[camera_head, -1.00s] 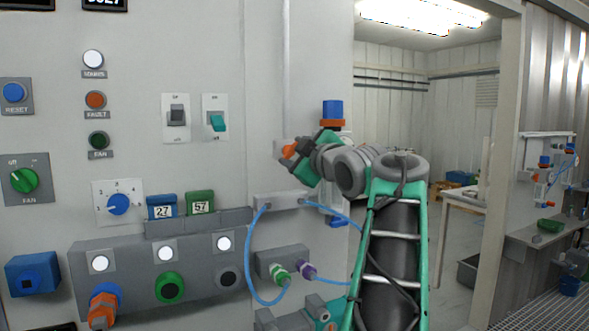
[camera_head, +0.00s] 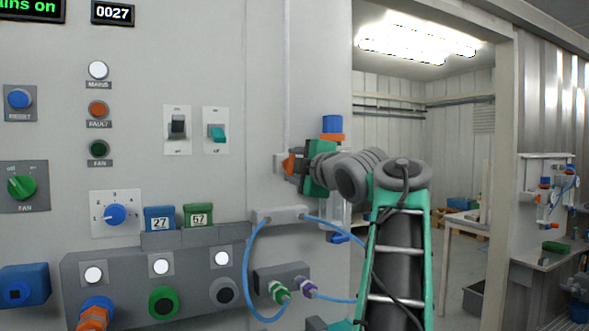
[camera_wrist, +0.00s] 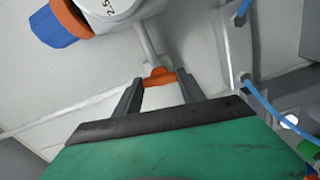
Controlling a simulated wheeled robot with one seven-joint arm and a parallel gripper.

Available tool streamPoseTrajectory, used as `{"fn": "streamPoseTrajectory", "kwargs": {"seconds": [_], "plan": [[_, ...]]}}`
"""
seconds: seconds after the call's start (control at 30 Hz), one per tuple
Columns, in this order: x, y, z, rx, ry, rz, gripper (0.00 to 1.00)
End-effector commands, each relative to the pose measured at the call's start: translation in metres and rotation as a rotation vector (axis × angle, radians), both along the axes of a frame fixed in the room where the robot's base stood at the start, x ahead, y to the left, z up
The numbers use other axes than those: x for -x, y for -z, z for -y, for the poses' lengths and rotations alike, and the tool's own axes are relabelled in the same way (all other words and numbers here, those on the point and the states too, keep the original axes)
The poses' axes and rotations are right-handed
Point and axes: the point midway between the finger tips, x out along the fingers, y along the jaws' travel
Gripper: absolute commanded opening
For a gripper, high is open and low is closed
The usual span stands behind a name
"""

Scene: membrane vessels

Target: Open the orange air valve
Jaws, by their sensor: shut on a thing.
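The orange air valve (camera_wrist: 160,77) shows in the wrist view as a small orange handle at the end of a thin pipe on the wall. My gripper (camera_wrist: 160,84) has a grey finger on each side of it and is shut on the handle. In the head view the orange handle (camera_head: 288,163) shows at the left end of my gripper (camera_head: 296,165), close to the wall panel. Part of the valve is hidden behind the fingers.
A vessel with a blue cap (camera_head: 332,123) and orange collar (camera_head: 332,138) stands just behind my gripper. A grey block (camera_head: 277,215) with blue hoses (camera_head: 247,265) is below. Switches (camera_head: 177,128) and knobs lie left. An open doorway is right.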

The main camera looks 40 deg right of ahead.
Motion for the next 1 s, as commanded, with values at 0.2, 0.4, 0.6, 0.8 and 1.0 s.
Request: {"fn": "streamPoseTrajectory", "kwargs": {"seconds": [0.2,0.4,0.6,0.8,1.0], "plan": [[0.000,0.000,0.000,0.004,0.000,-0.002,0.07],[0.000,0.000,0.000,0.004,0.000,-0.001,0.53],[0.000,0.000,0.000,0.003,0.000,-0.001,0.69],[0.000,0.000,0.000,0.003,0.000,-0.001,0.69],[0.021,0.000,-0.005,0.006,0.004,0.000,0.69]]}}
